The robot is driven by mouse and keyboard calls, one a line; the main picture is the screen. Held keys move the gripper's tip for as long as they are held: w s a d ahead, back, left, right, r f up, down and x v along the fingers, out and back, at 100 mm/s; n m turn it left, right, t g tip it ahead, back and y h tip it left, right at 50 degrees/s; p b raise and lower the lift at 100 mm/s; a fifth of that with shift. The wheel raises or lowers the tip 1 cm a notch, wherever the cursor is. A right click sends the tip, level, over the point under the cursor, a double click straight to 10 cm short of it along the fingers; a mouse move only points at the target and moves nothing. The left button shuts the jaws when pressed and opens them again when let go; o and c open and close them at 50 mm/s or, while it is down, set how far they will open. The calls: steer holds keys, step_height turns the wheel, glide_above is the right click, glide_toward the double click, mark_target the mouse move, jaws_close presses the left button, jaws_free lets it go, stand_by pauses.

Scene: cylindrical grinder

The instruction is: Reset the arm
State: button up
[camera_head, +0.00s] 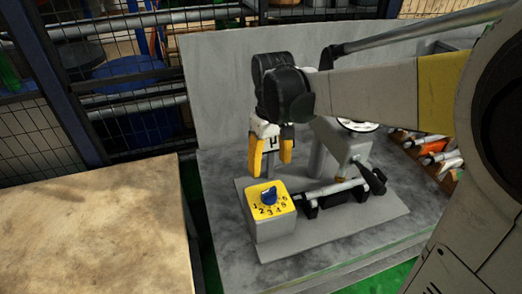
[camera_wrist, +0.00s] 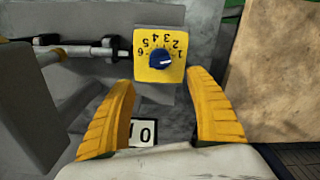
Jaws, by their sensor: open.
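My gripper (camera_head: 271,158) has two yellow fingers and hangs above the grinder's grey base plate, behind and above the yellow dial box. It is open and empty, with a clear gap between the fingers. In the wrist view, my gripper (camera_wrist: 160,115) points toward the yellow dial plate (camera_wrist: 159,55), which shows beyond the fingertips. The blue knob (camera_head: 269,195) sits on the numbered yellow plate, apart from the fingers. It also shows in the wrist view (camera_wrist: 161,59). My arm reaches in from the right of the head view.
The cylindrical grinder (camera_head: 342,143) with a shaft (camera_head: 330,190) stands right of the dial box. Orange-and-white parts (camera_head: 436,147) lie in a rack at the right. A wooden tabletop (camera_head: 90,235) is at the left. A grey panel (camera_head: 220,85) rises behind.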

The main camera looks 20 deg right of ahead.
steer(key=s+r+m+t+b, duration=0.1)
steer(key=s+m+t, duration=0.1)
steer(key=s+t, duration=0.5)
steer(key=s, duration=0.5)
steer(key=shift+s+r+m, duration=0.15)
steer(key=shift+s+m, duration=0.15)
steer(key=shift+m, duration=0.1)
steer(key=shift+c, duration=0.2)
stand_by(0.5)
